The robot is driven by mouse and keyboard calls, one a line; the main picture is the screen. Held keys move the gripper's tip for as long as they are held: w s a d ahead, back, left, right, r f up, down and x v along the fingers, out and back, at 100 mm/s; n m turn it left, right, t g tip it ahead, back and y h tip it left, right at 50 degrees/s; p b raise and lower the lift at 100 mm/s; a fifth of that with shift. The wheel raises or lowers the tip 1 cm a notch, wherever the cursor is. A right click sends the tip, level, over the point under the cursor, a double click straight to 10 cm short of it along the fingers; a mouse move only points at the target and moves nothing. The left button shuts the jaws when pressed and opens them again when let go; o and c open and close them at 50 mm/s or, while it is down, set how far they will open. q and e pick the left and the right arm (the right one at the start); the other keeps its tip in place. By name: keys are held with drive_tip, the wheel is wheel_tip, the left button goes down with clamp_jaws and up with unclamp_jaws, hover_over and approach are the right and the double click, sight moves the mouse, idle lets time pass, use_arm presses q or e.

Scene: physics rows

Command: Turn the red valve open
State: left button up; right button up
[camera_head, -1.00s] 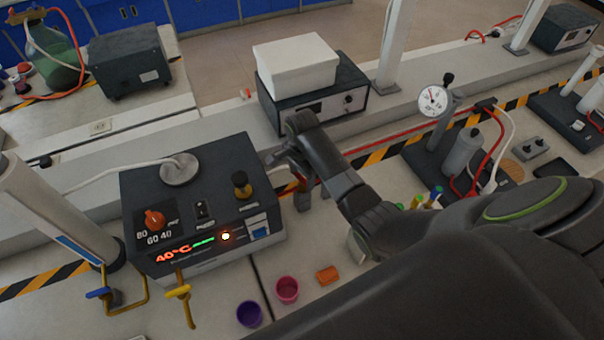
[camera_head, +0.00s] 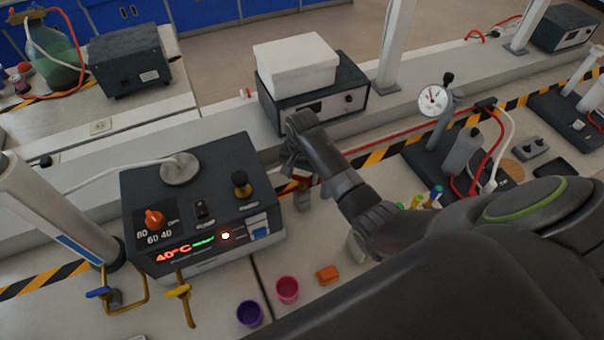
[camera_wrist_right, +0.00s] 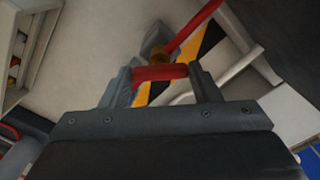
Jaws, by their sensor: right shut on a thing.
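In the right wrist view, the red valve handle (camera_wrist_right: 160,73) lies crosswise between the two fingers of my right gripper (camera_wrist_right: 163,82), which is shut on it. A brass-coloured stem (camera_wrist_right: 158,55) and a grey block show just beyond the handle. In the head view, my right gripper (camera_head: 294,168) is at the valve, right of the dark heater box and in front of the striped tape. There the gripper and wrist hide most of the valve, so the handle's angle is hard to judge. My left gripper is not in view.
The dark control box (camera_head: 205,200) with a lit display stands close left of the valve. Pink (camera_head: 287,290) and purple (camera_head: 249,314) cups and an orange block (camera_head: 327,275) lie in front. A gauge (camera_head: 432,100) stands to the right. A white box rests on a dark unit behind.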

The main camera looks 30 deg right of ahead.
drive_tip(key=n, duration=0.4)
drive_tip(key=shift+n, duration=2.3)
drive_tip(key=o, duration=1)
drive_tip(key=shift+w+r, duration=0.1)
